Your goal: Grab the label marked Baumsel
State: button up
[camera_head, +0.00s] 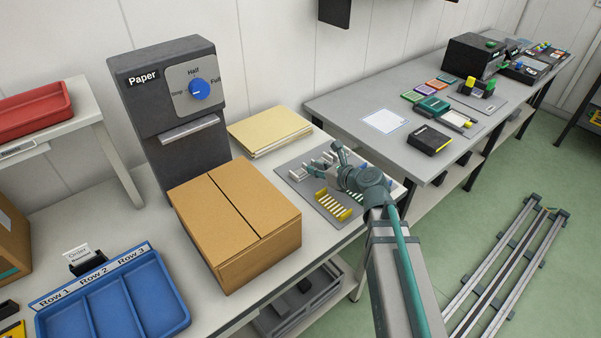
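A grey tray (287,172) on the near table holds small label racks. A yellow rack (329,205) with pale strips stands at its front, and white racks (300,172) stand towards the back left. No writing on the labels is readable, so I cannot tell which one is marked Baumsel. My gripper (333,163) is over the tray's back middle, among or just above the white racks, and hides part of them. Its fingertips are too small and overlapped to show whether it is open or holds anything.
A cardboard box (235,225) stands left of the tray, with folders (268,130) behind it. A grey paper dispenser (172,110) stands at the back. A blue three-row bin (112,300) is at front left. The right-hand table (345,103) holds coloured pads and boxes.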

aim_at(306, 165)
jog(key=x, duration=0.4)
jog(key=shift+w+a+p, duration=0.15)
jog(key=shift+a+p, duration=0.1)
jog(key=shift+p, duration=0.1)
jog(key=shift+c, duration=0.2)
grip_shut()
jog(key=shift+r, duration=0.1)
